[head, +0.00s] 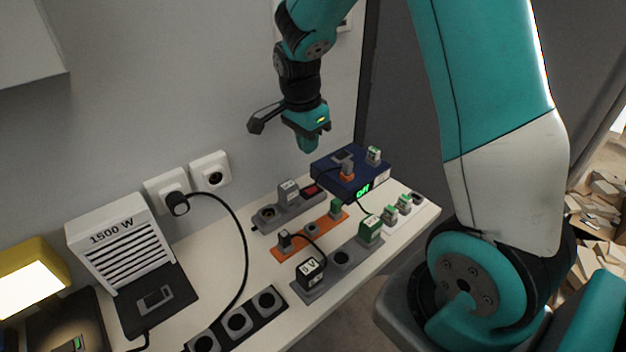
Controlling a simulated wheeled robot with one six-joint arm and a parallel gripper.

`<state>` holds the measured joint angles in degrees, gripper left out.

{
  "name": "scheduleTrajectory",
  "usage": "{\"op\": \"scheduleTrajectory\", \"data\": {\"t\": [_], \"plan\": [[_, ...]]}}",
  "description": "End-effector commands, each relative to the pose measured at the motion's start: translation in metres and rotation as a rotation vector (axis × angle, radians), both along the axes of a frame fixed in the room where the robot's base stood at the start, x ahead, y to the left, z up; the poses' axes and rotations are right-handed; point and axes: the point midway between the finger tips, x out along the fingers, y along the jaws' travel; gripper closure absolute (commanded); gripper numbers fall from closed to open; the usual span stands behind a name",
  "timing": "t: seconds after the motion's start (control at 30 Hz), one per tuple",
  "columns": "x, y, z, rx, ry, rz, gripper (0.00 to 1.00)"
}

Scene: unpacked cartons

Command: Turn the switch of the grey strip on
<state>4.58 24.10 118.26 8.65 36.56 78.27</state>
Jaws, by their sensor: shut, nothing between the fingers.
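A grey strip (259,227) lies at the back of the white counter, near the wall. It has a round socket at its left, a grey plug-in adapter (288,192) in the middle and a red rocker switch (311,190) at its right end. Which way the rocker is tipped is too small to tell. My gripper (307,148) points down above the right end of this strip, apart from it, near the blue box's back left corner. Its fingers are shut and empty. A second, longer grey strip (341,258) lies at the front with a black adapter and a green-marked one.
An orange strip (311,229) with plugs lies between the grey ones. A blue box (342,183) with a green display stands right of the switch. A white strip (413,216), black strip (251,311), heater (118,240) and lit lamp (30,280) are also there. A black cable crosses the left counter.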

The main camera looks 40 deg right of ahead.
Motion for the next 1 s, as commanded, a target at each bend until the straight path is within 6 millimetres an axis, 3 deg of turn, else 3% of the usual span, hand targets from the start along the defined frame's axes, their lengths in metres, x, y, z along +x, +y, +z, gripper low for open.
{"op": "scheduleTrajectory", "data": {"t": [0.3,0.5,0.7,1.0], "plan": [[-0.001,-0.008,-0.069,0.001,0.006,-0.001,1.00],[0.000,-0.012,-0.098,0.001,0.003,0.001,1.00],[0.001,-0.014,-0.111,0.001,-0.001,0.000,1.00],[0.001,-0.014,-0.112,0.000,-0.001,0.000,1.00]]}}
